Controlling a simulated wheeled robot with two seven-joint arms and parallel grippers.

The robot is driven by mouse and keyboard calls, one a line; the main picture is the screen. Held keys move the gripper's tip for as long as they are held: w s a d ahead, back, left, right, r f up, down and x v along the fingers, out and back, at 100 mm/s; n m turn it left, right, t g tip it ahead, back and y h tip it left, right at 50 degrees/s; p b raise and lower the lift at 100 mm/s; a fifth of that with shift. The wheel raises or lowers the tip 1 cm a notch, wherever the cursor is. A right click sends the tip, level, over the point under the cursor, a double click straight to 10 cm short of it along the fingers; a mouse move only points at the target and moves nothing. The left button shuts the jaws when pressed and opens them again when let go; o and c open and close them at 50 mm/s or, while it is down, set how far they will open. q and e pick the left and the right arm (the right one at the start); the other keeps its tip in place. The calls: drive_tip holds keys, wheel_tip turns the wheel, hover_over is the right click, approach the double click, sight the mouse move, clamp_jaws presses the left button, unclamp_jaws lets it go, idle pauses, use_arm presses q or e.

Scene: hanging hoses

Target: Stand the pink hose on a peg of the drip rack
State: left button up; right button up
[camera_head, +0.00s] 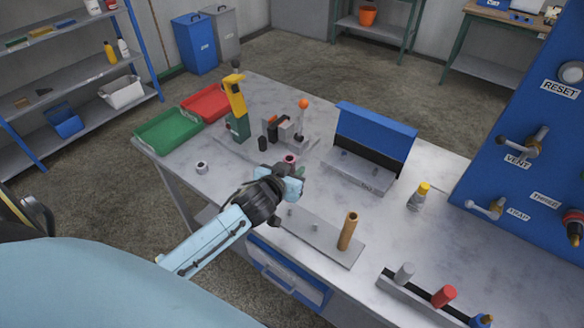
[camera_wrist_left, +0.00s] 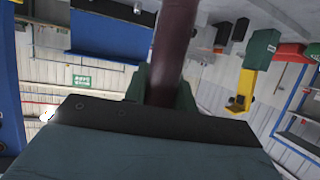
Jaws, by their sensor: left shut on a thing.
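My left gripper (camera_head: 292,172) is shut on the pink hose (camera_head: 290,160), a short tube whose open top end shows above the fingers. In the left wrist view the hose (camera_wrist_left: 174,50) is dark in shadow and runs between the green fingers. The gripper hides its lower part. A flat grey plate (camera_head: 328,244) with short pegs lies in front of the gripper. A tan hose (camera_head: 347,232) stands upright at its right end. A blue-backed stand (camera_head: 375,130) with small pegs on its grey base is behind to the right. I cannot tell which is the drip rack. My right gripper is out of view.
A yellow and green tool (camera_head: 236,105) and small dark and grey blocks stand behind. Green (camera_head: 168,131) and red (camera_head: 207,103) trays lie at the far left. A yellow-capped bottle (camera_head: 419,196), a holder (camera_head: 425,302) and a blue valve panel (camera_head: 530,110) are right.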

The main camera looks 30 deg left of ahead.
use_arm(q)
drive_tip(key=shift+f+b, duration=0.95)
drive_tip(key=shift+f, duration=0.65)
drive_tip(key=shift+p, duration=0.65)
idle(0.4)
drive_tip(key=shift+f+b, duration=1.65)
drive_tip(key=shift+f, duration=0.6)
drive_tip(key=o, duration=1.1)
drive_tip(key=shift+s, duration=0.1)
drive_tip(key=v, duration=1.3)
drive_tip(key=shift+s+r+p, duration=0.1)
drive_tip(key=shift+p, duration=0.3)
